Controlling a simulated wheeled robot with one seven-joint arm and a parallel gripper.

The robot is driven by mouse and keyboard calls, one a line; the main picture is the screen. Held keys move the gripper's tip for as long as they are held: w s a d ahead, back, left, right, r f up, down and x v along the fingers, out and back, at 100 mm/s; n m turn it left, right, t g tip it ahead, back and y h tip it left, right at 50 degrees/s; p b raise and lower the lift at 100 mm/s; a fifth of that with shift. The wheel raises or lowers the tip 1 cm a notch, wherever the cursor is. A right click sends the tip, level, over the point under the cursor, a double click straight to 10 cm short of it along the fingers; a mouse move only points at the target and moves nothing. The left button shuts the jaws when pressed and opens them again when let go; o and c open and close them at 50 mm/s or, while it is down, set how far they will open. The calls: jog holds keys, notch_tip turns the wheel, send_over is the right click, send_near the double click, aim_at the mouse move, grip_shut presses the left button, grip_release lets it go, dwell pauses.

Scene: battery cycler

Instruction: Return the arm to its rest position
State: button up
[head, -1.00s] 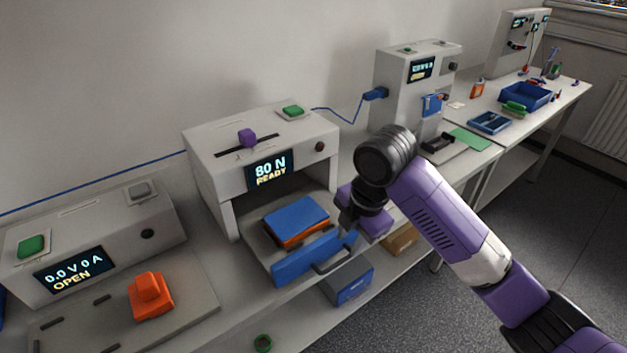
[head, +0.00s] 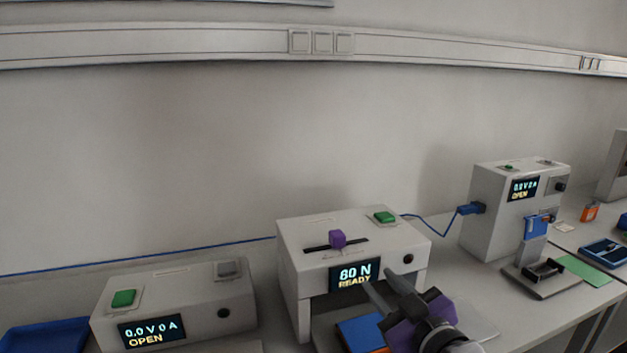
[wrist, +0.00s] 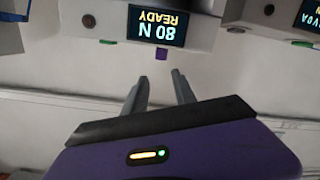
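My gripper (head: 381,284) is raised in front of the press with the "80 N READY" display (head: 355,275). I cannot see the fingers touching the press. My arm's lower links are outside the head view.
A tester reading "0.0 V 0 A OPEN" (head: 175,310) stands left of the press, beside a blue tray (head: 45,337). Under the press lies a blue block (head: 358,335), partly hidden. Another tester (head: 490,230) with a blue cable stands right.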

jog(key=s+d+f+m+h, duration=0.1)
jog(key=s+f, duration=0.3)
jog(key=s, duration=1.1)
jog(key=s+d+f+m+h, duration=0.2)
jog(key=s+d+f+m, duration=0.1)
jog(key=s, duration=1.3)
jog(key=s+d+f+m+g+h, duration=0.1)
jog(key=s+f, duration=0.6)
jog(key=s, duration=0.8)
jog(key=d+m+h, duration=0.1)
jog(key=d+m, duration=0.1)
jog(key=m, duration=0.1)
jog(key=shift+s, duration=0.15)
